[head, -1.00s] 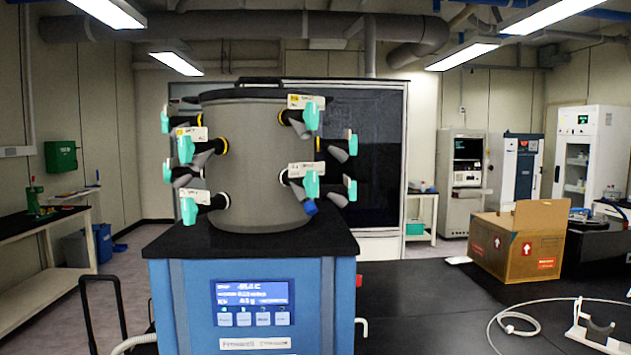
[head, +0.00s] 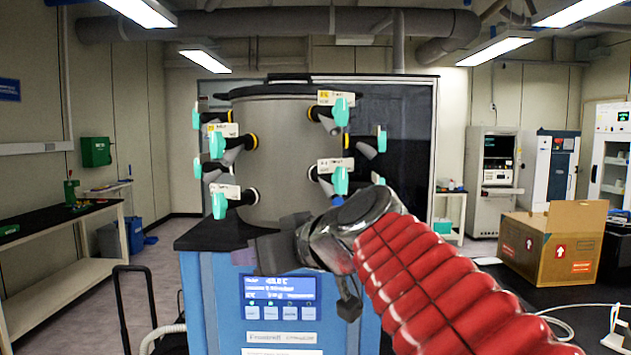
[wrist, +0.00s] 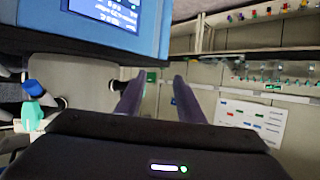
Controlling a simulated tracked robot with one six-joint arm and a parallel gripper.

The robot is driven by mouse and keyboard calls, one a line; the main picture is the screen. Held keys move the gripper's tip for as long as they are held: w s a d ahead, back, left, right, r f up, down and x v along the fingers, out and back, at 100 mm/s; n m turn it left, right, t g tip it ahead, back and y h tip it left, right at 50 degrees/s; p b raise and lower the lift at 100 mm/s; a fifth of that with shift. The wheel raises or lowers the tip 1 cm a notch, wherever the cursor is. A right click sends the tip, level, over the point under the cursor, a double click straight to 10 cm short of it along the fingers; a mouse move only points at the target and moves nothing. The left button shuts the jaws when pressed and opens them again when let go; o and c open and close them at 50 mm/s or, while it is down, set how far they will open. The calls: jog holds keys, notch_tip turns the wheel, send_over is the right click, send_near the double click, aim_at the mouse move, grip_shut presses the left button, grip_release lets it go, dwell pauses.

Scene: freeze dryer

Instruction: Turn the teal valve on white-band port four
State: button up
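A grey drum (head: 281,160) carries several ports with teal valves and pale tags. Yellow rings show on some upper ports. A lower-front teal valve (head: 341,181) has a blue cap below it; a lower-left teal valve (head: 219,205) sits by a dark port. The tag numbers are too blurred to read, so I cannot tell which is port four. My gripper (head: 265,248) is in front of the drum's base, low and apart from the valves. In the wrist view its two fingers are spread with nothing between them; a teal valve (wrist: 33,114) with a blue cap shows at the left.
The drum stands on a black-topped blue cabinet (head: 212,300) with a display. A cardboard box (head: 550,245) sits on the black bench at right, near white tubing. A black handle frame (head: 121,310) stands at front left. A side bench (head: 75,218) is farther left.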

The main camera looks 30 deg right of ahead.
jog(key=w+d+r+t+h, duration=0.1)
jog(key=d+r+t, duration=0.2)
jog(key=d+r, duration=0.55)
jog(key=w+d+r+t+h, duration=0.1)
jog(key=d+r+t+h, duration=0.3)
jog(key=r, duration=0.8)
jog(key=s+d+f+m+g+y, duration=0.2)
jog(key=s+d+f, duration=0.5)
jog(key=d+f, duration=0.3)
jog(key=shift+s+d+f+g, duration=0.25)
jog(key=shift+s+d+g, duration=0.1)
jog(key=shift+d, duration=0.15)
jog(key=shift+w, duration=0.1)
